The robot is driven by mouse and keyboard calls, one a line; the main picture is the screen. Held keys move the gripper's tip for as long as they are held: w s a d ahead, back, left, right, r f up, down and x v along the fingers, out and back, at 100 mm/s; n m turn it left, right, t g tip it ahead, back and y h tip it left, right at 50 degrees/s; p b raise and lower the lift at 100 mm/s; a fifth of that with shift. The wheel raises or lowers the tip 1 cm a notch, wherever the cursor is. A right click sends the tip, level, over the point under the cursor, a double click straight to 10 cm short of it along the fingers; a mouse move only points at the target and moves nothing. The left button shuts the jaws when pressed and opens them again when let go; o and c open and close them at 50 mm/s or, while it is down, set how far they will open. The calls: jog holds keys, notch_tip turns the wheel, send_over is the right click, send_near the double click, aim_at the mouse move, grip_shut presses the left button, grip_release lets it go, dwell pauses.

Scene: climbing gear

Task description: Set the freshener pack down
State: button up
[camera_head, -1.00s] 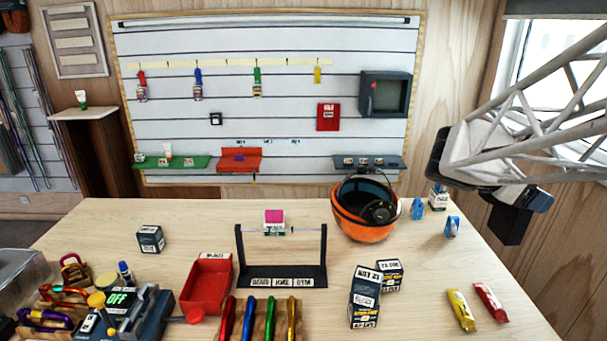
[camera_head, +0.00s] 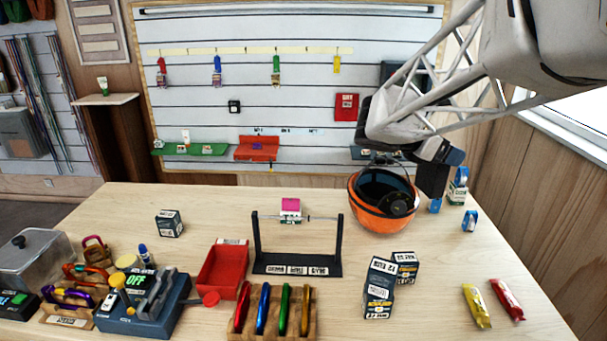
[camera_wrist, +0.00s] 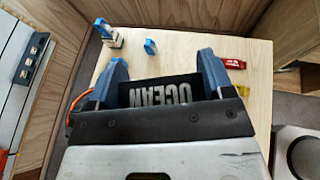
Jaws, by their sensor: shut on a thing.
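My gripper (camera_wrist: 162,74) is shut on a black pack marked OCEAN (camera_wrist: 160,91), held between its two blue fingers in the wrist view. In the head view the gripper (camera_head: 440,152) is at the upper right, and the pack (camera_head: 432,180) hangs below it as a dark block. The pack shows in front of the wall, just right of the orange helmet (camera_head: 382,217). It appears held above the table; its exact height is hard to tell.
Dark boxes (camera_head: 380,288), yellow and red wrapped bars (camera_head: 477,306), and a black stand (camera_head: 297,264) are nearer. The table's right middle has bare wood (camera_head: 450,260).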

jog(key=w+a+n+t, duration=0.1)
jog(key=w+a, duration=0.2)
jog(key=a, duration=0.4)
jog(key=w+a+n+t+y, duration=0.1)
jog(key=w+a, duration=0.1)
jog(key=a, duration=0.5)
jog(key=w+a+n+t, duration=0.1)
jog(key=w+a, duration=0.2)
jog(key=a, duration=0.4)
jog(key=a+f+n+t+y, duration=0.2)
jog(key=a+n+t+y, duration=0.1)
jog(key=a, duration=2.1)
notch_tip(320, 180, down, 10)
jog(key=shift+w+d+f+h, duration=0.15)
jog(key=shift+w+d+h, duration=0.05)
jog(key=shift+w+h, duration=0.1)
jog(key=shift+f, duration=0.1)
notch_tip(320, 180, down, 6)
jog(key=shift+f, duration=1.9)
jog(key=shift+f, duration=0.15)
